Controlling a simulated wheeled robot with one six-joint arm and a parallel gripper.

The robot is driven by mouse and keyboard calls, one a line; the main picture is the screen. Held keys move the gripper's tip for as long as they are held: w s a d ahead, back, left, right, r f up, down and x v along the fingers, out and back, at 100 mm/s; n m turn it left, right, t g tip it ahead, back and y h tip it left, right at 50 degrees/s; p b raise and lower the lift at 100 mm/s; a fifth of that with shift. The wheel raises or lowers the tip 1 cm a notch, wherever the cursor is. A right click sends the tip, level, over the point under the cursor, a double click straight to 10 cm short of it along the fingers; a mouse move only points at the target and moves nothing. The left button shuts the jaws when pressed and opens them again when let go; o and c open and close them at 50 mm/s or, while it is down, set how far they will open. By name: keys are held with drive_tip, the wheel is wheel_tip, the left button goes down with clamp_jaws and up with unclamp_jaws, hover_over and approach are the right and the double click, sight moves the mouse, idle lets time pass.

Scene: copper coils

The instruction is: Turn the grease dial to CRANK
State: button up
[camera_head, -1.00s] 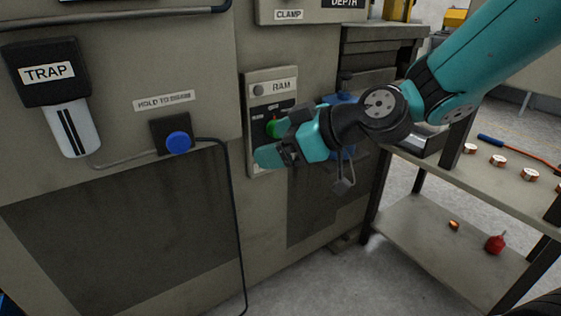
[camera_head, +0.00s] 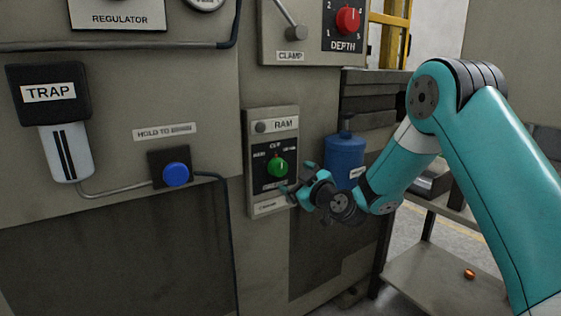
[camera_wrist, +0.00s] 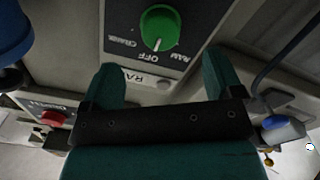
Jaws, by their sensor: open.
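The green dial (camera_head: 278,167) is on the grey RAM panel (camera_head: 266,203), and it also shows in the wrist view (camera_wrist: 160,28). In the wrist view, upside down, its white pointer line points at OFF, with CRANK at the left and RAM at the right. My gripper (camera_head: 290,190) is at the lower right of the dial in the head view, apart from it. In the wrist view my gripper (camera_wrist: 163,78) is open and empty, its two teal fingers spread below the dial.
A blue canister (camera_head: 345,155) stands right of the panel, close to my gripper. A red DEPTH dial (camera_head: 348,20) and CLAMP lever (camera_head: 298,32) are above. A blue button (camera_head: 176,174) with a cable is at left. A shelf (camera_head: 430,275) is at lower right.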

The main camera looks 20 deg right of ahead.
sight(281, 171)
drive_tip(key=p+x, duration=0.1)
drive_tip(key=x, duration=0.7)
drive_tip(key=shift+c, duration=0.5)
drive_tip(key=c, duration=0.8)
drive_tip(key=shift+f+m, duration=0.1)
drive_tip(key=shift+m, duration=0.2)
drive_tip(key=shift+m+b, duration=0.3)
drive_tip(key=shift+m, duration=0.7)
drive_tip(key=m, duration=0.3)
drive_tip(key=shift+m, duration=0.3)
drive_tip(key=m, duration=0.5)
drive_tip(key=shift+a+m, duration=0.1)
drive_tip(key=shift+m, duration=0.2)
